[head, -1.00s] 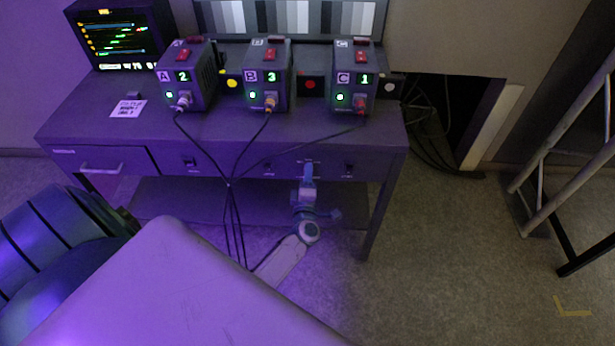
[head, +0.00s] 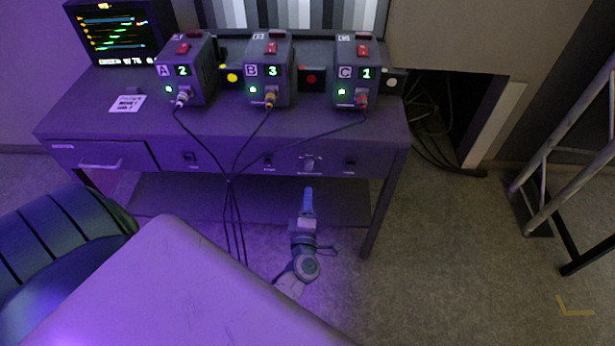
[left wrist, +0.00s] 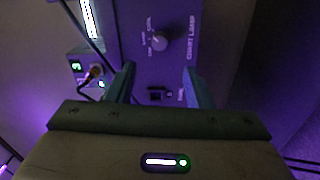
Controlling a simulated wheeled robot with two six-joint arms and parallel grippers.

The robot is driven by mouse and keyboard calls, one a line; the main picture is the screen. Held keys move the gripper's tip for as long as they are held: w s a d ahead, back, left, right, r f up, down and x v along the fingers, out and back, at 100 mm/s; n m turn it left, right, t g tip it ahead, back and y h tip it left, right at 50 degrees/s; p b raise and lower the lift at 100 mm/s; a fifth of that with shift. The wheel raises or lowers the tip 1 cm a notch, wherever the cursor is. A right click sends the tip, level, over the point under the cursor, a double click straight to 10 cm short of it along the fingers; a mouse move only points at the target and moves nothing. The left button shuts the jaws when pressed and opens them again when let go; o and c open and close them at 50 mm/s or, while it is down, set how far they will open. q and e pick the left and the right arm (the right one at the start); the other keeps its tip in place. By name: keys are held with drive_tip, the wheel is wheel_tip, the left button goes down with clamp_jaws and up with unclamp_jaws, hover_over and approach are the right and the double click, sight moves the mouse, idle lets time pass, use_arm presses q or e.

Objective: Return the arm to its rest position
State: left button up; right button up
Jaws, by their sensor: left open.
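My left gripper (head: 308,196) is open and empty in front of the desk (head: 120,160), below the front panel. Its arm reaches up from the bottom centre of the head view. In the left wrist view its two fingers (left wrist: 158,88) stand apart, with the desk front and a round knob (left wrist: 161,40) labelled "CHART LAMP" beyond them. The knob also shows in the head view (head: 309,164), above the fingertips and apart from them. My right gripper is not in view.
Boxes A (head: 187,72), B (head: 268,72) and C (head: 356,72) stand on the desk with black cables (head: 230,200) hanging down in front, left of my arm. A pale panel (head: 170,290) fills the lower left.

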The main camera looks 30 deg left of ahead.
use_arm(q)
drive_tip(key=shift+s+d, duration=0.15)
drive_tip(key=shift+s, duration=0.1)
idle(0.3)
